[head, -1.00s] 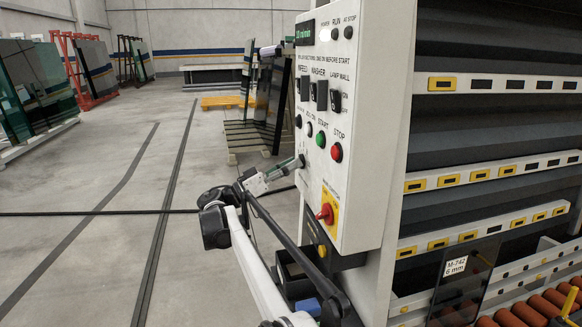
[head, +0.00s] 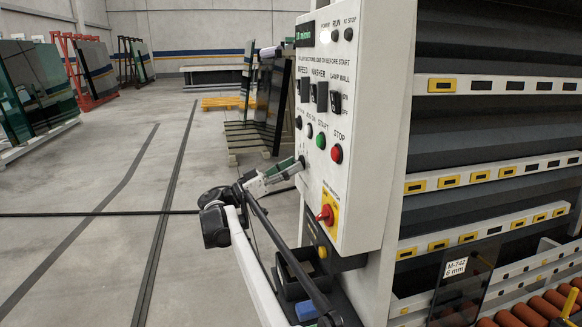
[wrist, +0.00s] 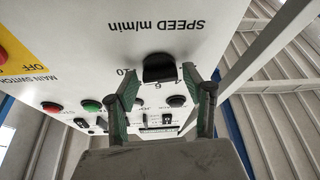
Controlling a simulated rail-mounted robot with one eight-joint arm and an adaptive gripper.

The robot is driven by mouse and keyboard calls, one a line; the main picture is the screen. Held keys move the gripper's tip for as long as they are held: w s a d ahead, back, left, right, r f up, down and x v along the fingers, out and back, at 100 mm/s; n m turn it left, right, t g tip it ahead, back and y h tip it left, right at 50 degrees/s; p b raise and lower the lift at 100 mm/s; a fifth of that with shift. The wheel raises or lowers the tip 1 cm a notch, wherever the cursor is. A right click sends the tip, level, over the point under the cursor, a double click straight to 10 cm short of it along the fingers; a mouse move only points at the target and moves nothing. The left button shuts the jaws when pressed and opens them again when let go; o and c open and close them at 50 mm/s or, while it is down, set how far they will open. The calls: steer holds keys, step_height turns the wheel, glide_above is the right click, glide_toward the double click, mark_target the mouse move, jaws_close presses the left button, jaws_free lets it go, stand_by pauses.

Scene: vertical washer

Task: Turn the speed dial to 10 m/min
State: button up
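The speed dial (wrist: 159,68) is a black knob on the white control panel (wrist: 90,40), under the upside-down label "SPEED m/min" in the wrist view. My gripper (wrist: 161,75) is open, with one fingertip on each side of the dial in the picture. Whether either finger touches it cannot be told. In the head view my gripper (head: 298,163) is at the panel's lower left, and the dial is hidden. The green display (head: 304,34) is too blurred to read surely.
The panel also carries a green button (head: 321,140), a red stop button (head: 337,153), black switches (head: 322,97) and a red main switch (head: 325,214). The washer's rails (head: 480,177) stand to the right. Open floor (head: 110,240) lies to the left.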

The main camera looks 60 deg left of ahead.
steer(key=shift+o, duration=0.5)
steer(key=v, duration=0.7)
steer(key=shift+s, duration=0.25)
